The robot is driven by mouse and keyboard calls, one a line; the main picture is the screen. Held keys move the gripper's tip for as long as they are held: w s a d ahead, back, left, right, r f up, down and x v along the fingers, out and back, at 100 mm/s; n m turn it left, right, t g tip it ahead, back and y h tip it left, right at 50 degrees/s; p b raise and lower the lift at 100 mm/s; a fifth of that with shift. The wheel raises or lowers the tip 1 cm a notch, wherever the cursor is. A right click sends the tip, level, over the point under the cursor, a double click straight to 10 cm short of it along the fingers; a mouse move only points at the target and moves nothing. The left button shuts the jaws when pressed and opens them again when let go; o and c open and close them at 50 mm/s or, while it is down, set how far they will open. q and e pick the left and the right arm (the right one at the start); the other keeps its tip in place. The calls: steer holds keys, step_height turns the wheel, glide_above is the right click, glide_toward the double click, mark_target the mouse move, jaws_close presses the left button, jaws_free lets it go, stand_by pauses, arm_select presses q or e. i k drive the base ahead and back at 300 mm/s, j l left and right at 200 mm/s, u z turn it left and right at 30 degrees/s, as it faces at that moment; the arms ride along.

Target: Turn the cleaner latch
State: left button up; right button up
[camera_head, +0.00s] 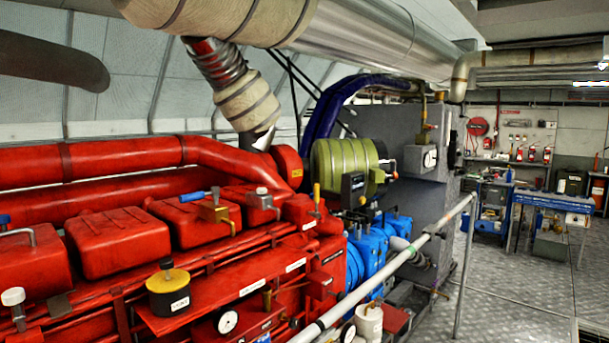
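A green ribbed drum (340,163), which looks like the air cleaner, sits behind the red engine near the middle of the view. A small lever-like fitting (379,175) with a pale handle and a red tip is at the drum's right end; it may be the cleaner latch, but it is too small to tell its exact position. Neither of my grippers is in view, and nothing is seen touching the drum or the fitting.
The red engine (110,245) fills the left and front. A pale handrail (385,268) runs diagonally before the blue parts (370,255). A grey cabinet (425,210) stands behind the drum. Metal floor (510,285) is open at right, with a blue workbench (550,201) beyond.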

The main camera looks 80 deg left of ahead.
mark_target(394, 175)
steer(key=i+u, duration=0.15)
steer(key=u, duration=0.25)
steer(key=i+u, duration=0.15)
steer(key=u, duration=0.3)
steer(key=i+u, duration=0.1)
steer(key=u, duration=0.3)
steer(key=i+l+u, duration=0.1)
steer(key=u, duration=0.35)
steer(key=i+l+u, duration=0.1)
steer(key=l+u, duration=0.15)
steer(key=u, duration=0.15)
steer(key=i+l+u, duration=0.35)
steer(key=l, duration=0.55)
steer(key=i+l+u, duration=0.1)
steer(key=l+u, duration=0.3)
steer(key=l, duration=0.55)
steer(key=l+u, duration=0.35)
steer(key=l, duration=0.6)
steer(key=i+l, duration=0.35)
steer(key=i, duration=0.15)
steer(key=i+l, duration=0.35)
steer(key=i, duration=0.15)
steer(key=i+l+z, duration=0.15)
steer(key=i+l, duration=0.05)
